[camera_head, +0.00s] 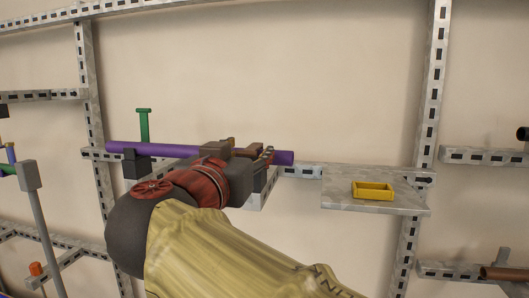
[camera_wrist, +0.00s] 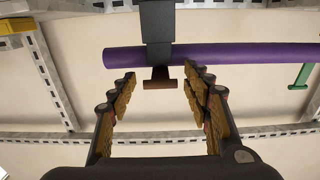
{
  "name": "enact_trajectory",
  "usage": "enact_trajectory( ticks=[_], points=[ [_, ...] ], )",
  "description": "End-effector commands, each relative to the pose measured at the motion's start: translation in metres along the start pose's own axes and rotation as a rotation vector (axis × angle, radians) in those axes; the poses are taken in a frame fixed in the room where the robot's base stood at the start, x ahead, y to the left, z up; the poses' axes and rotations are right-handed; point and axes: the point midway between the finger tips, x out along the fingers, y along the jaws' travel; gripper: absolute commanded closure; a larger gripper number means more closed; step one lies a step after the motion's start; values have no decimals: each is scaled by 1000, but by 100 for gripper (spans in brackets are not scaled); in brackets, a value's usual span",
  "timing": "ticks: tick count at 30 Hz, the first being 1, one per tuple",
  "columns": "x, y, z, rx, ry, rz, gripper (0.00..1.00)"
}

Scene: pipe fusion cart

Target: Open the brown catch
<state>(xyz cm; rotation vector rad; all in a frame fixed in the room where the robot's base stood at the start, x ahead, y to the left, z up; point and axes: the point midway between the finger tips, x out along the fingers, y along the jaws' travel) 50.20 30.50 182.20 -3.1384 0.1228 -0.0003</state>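The brown catch (camera_wrist: 159,84) is a small T-shaped piece under a dark clamp block (camera_wrist: 157,27) in the wrist view. The clamp sits across a purple pipe (camera_wrist: 245,54). My gripper (camera_wrist: 160,74) is open, with one fingertip on each side of the catch and a visible gap on both sides. The fingers do not appear to touch it. In the head view the purple pipe (camera_head: 170,149) runs level along the rack, and my arm and wrist cover much of the clamp area, so the catch is hard to make out there.
A green T-handle (camera_head: 144,124) stands behind the pipe's left part, near a dark pipe support (camera_head: 136,163). A yellow tray (camera_head: 373,190) sits on a grey shelf (camera_head: 420,206) to the right. Perforated metal rails (camera_head: 429,90) frame the wall.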

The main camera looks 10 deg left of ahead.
Motion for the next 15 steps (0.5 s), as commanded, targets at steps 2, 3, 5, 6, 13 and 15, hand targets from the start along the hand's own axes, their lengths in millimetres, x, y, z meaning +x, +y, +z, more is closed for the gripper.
enact_trajectory(
  ticks=[2,3,5,6,13,15],
  points=[
    [0,0,0,0,0,0,57],
    [0,0,0,0,0,0,59],
    [0,0,0,0,0,0,63],
    [0,0,0,0,0,0,65],
    [0,0,0,0,0,0,78],
    [0,0,0,0,0,-1,82]
  ],
)
